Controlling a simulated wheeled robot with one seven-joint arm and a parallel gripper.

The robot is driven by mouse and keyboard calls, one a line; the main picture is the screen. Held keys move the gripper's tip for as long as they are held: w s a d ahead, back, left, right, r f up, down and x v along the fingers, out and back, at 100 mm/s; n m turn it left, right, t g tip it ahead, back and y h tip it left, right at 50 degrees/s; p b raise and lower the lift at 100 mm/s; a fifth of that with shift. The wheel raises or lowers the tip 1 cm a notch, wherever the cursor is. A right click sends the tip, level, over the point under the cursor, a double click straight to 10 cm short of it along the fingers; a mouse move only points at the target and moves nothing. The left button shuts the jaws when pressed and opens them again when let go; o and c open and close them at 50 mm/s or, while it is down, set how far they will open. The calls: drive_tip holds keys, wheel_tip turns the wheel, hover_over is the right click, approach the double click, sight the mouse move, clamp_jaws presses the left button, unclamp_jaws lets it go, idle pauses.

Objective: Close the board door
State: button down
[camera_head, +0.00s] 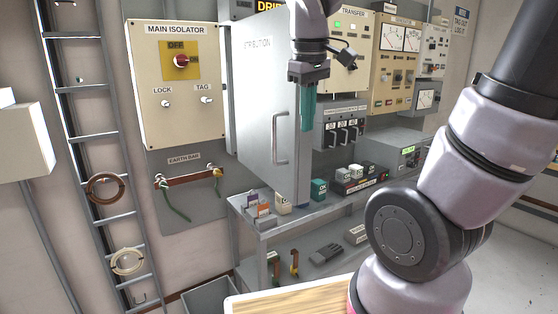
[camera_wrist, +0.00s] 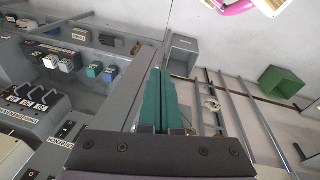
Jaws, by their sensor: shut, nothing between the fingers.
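The board door (camera_head: 262,100) is a tall grey panel with partly hidden lettering ending in "TRIBUTION" and a vertical bar handle (camera_head: 281,138). It stands swung out from the wall, to the right of the main isolator panel. The fingers are together and empty. They overlap the edge in the head view; I cannot tell whether they touch it. In the wrist view, the shut fingers (camera_wrist: 161,72) lie close beside a thin grey edge, probably the door's.
A grey shelf bench (camera_head: 270,232) with small labelled boxes (camera_head: 319,189) stands below the door. The main isolator panel (camera_head: 177,115) is to the left, with a ladder (camera_head: 90,88) beyond. A breaker panel (camera_head: 343,133) and metered cabinets (camera_head: 398,65) line the wall to the right.

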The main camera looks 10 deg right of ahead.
drive_tip(key=w+a+f+n+h, duration=0.2)
drive_tip(key=a+f+n+h, duration=0.15)
drive_tip(key=a+n, duration=0.4)
drive_tip(key=w+a+f+n+h, duration=0.2)
drive_tip(key=a+f+n+h, duration=0.15)
drive_tip(key=a+n, duration=0.4)
drive_tip(key=n, duration=0.1)
approach(292, 174)
drive_tip(key=shift+t+h, duration=0.3)
drive_tip(key=shift+h, duration=0.1)
drive_tip(key=d+f, duration=0.1)
drive_tip(key=f, duration=0.2)
drive_tip(key=d+f, duration=0.1)
drive_tip(key=f, duration=0.1)
drive_tip(key=shift+w+d, duration=0.25)
drive_tip(key=shift+d, duration=0.1)
drive_tip(key=shift+w+d, duration=0.1)
drive_tip(key=shift+d, duration=0.25)
drive_tip(key=shift+w+d, duration=0.1)
